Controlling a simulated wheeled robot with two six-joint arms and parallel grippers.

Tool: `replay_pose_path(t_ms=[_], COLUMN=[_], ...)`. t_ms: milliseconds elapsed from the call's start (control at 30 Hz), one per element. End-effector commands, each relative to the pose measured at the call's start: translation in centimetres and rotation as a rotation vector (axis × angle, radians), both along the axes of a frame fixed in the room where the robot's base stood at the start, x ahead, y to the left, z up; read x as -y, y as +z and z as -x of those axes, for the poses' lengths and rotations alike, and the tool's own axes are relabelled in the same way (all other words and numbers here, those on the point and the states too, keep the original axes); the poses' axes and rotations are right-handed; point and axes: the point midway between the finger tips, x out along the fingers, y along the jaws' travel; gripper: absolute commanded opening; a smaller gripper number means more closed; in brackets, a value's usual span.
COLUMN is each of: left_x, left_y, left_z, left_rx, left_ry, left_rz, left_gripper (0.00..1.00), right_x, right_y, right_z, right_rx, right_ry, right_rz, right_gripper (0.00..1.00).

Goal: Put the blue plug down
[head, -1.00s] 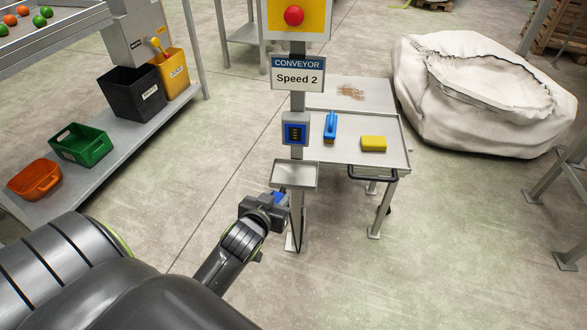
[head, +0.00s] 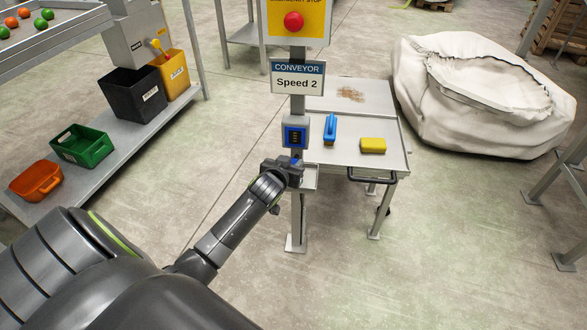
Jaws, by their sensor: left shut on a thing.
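My left gripper (head: 295,166) is at the small grey tray (head: 310,180) on the post, over its left part. It is shut on the blue plug (head: 296,161), of which only a small blue bit shows between the fingers. The gripper hides most of the plug and much of the tray. I cannot tell whether the plug touches the tray. A blue-framed socket box (head: 295,136) is on the post just above the gripper. My right gripper is not in view.
A cart (head: 350,155) behind the post carries a blue brush (head: 330,128) and a yellow sponge (head: 373,145). A red emergency button (head: 293,21) and a "Speed 2" sign (head: 297,78) are higher on the post. A shelf with bins stands left. The floor in front is clear.

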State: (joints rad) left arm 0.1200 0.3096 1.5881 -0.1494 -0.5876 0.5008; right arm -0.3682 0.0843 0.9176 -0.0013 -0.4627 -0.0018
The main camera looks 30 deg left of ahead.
Motion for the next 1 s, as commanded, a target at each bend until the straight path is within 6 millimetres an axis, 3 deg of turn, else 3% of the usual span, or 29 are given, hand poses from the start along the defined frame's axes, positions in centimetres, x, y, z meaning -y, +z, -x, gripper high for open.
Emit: replay_pose_path(t_ms=[167,467,867,900,1000], left_x=[-0.4,-0.4,-0.4,-0.4,-0.4], left_y=[0.0,-3.3,-3.8,-3.8,-3.8], left_z=[-1.8,-1.8,-1.8,-1.7,-1.7], left_rx=[0.000,-0.003,-0.001,-0.001,-0.001], left_ry=[0.000,-0.001,-0.001,-0.001,-0.001], left_rz=[0.000,0.002,0.001,0.001,0.001], left_gripper=[0.07,0.07,0.07,0.32,0.45], right_x=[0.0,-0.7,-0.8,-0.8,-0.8], right_y=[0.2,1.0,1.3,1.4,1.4], right_z=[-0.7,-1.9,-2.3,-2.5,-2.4], right_rx=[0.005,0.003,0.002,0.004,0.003], right_ry=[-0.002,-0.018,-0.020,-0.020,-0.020], right_rz=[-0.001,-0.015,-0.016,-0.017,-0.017], right_gripper=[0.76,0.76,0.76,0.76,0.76])
